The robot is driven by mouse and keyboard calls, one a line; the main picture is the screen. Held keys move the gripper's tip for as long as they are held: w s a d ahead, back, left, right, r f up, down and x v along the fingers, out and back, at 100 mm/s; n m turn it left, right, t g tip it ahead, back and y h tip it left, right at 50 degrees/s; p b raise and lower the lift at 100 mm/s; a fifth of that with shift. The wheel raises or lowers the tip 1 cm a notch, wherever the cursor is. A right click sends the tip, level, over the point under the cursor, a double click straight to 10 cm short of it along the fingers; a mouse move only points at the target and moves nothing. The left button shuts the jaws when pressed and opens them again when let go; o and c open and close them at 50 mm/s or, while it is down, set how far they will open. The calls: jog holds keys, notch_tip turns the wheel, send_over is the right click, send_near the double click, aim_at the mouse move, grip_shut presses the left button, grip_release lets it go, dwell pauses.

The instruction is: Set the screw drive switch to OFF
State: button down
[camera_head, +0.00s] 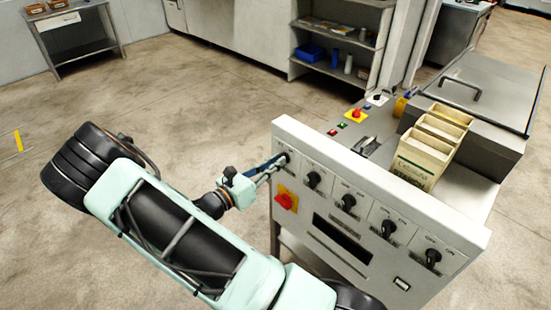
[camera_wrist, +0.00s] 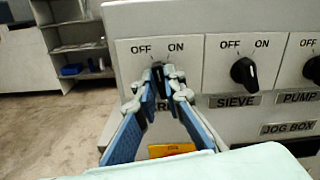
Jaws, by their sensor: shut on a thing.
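The leftmost black knob (camera_wrist: 158,75) is on the white control panel (camera_wrist: 205,20), below the words OFF and ON. Its label is mostly hidden by my fingers, so I cannot read whether it says screw drive. The knob looks nearly upright between OFF and ON; its exact setting is hard to tell. My gripper (camera_wrist: 160,90) has its blue-padded fingers closed around this knob from both sides. In the head view, my gripper (camera_head: 279,164) reaches the panel's upper left corner, by the same knob (camera_head: 284,158).
The SIEVE knob (camera_wrist: 244,73) is close to the right, with the PUMP knob (camera_wrist: 313,70) beyond. A red emergency stop (camera_head: 286,201) on a yellow plate sits just below my gripper. Bare floor (camera_head: 190,105) lies left of the panel.

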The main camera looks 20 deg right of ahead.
jog(key=shift+n+p, duration=0.45)
jog(key=shift+n, duration=0.65)
jog(key=c, duration=2)
grip_release()
jog(key=shift+a, duration=0.15)
jog(key=v, duration=1.1)
jog(key=shift+s+a, duration=0.1)
jog(key=shift+a, duration=0.3)
